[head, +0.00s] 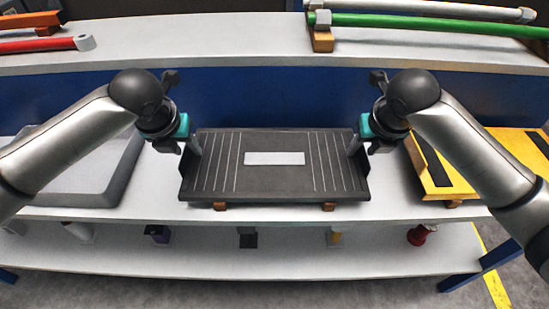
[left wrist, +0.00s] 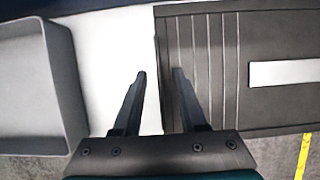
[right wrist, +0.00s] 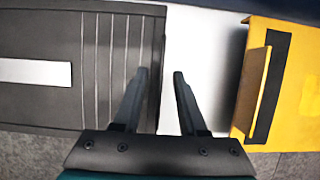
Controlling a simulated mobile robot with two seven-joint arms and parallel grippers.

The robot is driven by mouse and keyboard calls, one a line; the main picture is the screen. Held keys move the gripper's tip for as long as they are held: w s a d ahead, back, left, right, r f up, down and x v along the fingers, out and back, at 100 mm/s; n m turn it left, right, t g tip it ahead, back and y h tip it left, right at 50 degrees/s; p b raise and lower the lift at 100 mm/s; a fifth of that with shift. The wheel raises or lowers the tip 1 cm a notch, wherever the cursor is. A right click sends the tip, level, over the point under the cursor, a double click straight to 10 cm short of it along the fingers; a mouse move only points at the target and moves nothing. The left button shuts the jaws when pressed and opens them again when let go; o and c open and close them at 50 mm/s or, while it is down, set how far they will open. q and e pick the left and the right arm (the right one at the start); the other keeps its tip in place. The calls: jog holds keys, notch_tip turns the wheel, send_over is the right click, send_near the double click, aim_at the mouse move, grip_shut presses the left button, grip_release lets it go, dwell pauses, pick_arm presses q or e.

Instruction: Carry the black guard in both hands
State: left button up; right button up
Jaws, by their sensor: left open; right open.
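The black guard (head: 275,180) is a dark flat panel with pale lines and a white label strip. It rests on small orange-brown blocks on the middle shelf. My left gripper (head: 190,150) is open at the guard's left edge; in the left wrist view its fingers (left wrist: 158,75) lie on either side of the guard's left side. My right gripper (head: 360,148) is open at the guard's right edge; in the right wrist view its fingers (right wrist: 160,75) lie on either side of that side. I cannot tell whether any finger touches the guard.
A grey tray-like casting (head: 115,185) lies left of the guard. A yellow guard with black strips (head: 438,180) lies to the right. Above are red (head: 40,44) and green (head: 430,24) bars on the upper shelf. Several small items sit on the lower shelf (head: 290,262).

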pick_arm(q)
grip_shut()
pick_arm(e)
grip_shut()
jog(key=shift+r, duration=0.1)
dwell(1.0)
